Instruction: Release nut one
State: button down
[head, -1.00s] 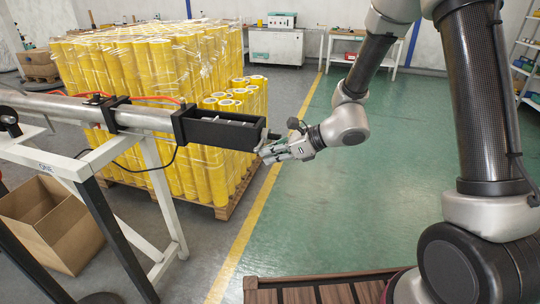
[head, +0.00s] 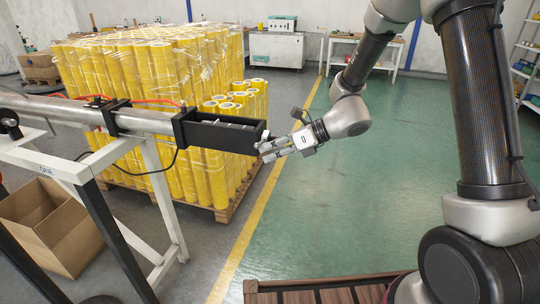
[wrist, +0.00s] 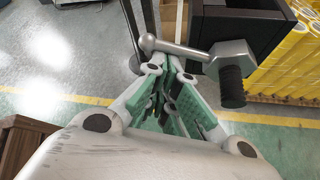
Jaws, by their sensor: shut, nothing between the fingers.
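Nut one appears in the wrist view as a grey hexagonal nut (wrist: 232,58) with a black threaded stud and a lever ending in a ball. It is at the end of the black housing (head: 222,135), which is mounted on the steel shaft. In the head view the nut is mostly hidden by my gripper (head: 262,150), which is at the housing's right end. In the wrist view my gripper's fingers (wrist: 163,72) are together and empty, just below the lever and left of the hexagonal nut. I cannot tell whether they touch the lever.
The shaft (head: 60,110) rests on a white stand (head: 155,190). A pallet of yellow rolls (head: 150,75) is behind it. An open cardboard box (head: 60,225) is on the floor at left.

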jog(key=w+d+r+m+g+y, duration=0.1)
jog(key=w+r+m+g+y, duration=0.3)
jog(key=r+m+g, duration=0.1)
jog(key=shift+w+d+r+m+y, duration=0.25)
jog(key=shift+r+m, duration=0.35)
jog(key=shift+m, duration=0.7)
dwell(0.4)
jog(key=s+d, duration=0.2)
jog(key=d, duration=0.7)
jog(key=shift+d, duration=0.15)
